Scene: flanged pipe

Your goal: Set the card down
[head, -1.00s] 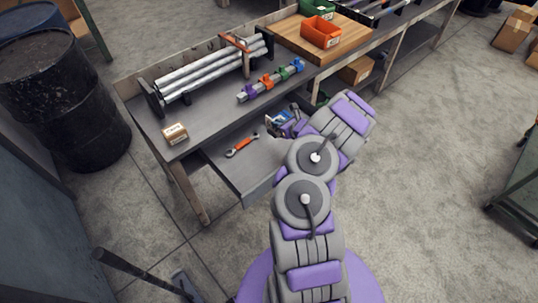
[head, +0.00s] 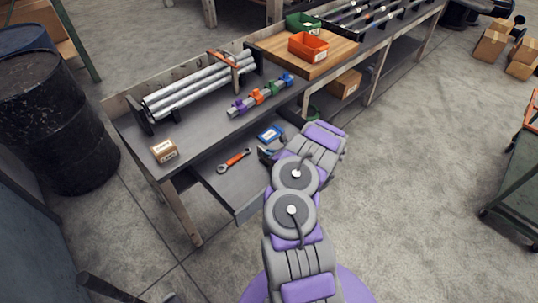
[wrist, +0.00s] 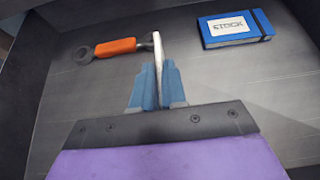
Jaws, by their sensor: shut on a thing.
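The card (wrist: 158,58) shows edge-on in the wrist view as a thin white upright strip. My gripper (wrist: 157,88) is shut on it, with a blue finger on each side. The card's top end stands beside the wrench's head; I cannot tell whether its lower edge touches the grey surface. In the head view my gripper (head: 268,153) is over the open drawer (head: 238,190) under the bench top, and the card cannot be made out there.
An orange-handled wrench (wrist: 116,47) lies left of the card. The bench top (head: 195,137) overhangs the drawer's back and carries a small box (head: 164,151), pipes (head: 195,91) and coloured clamps (head: 257,96).

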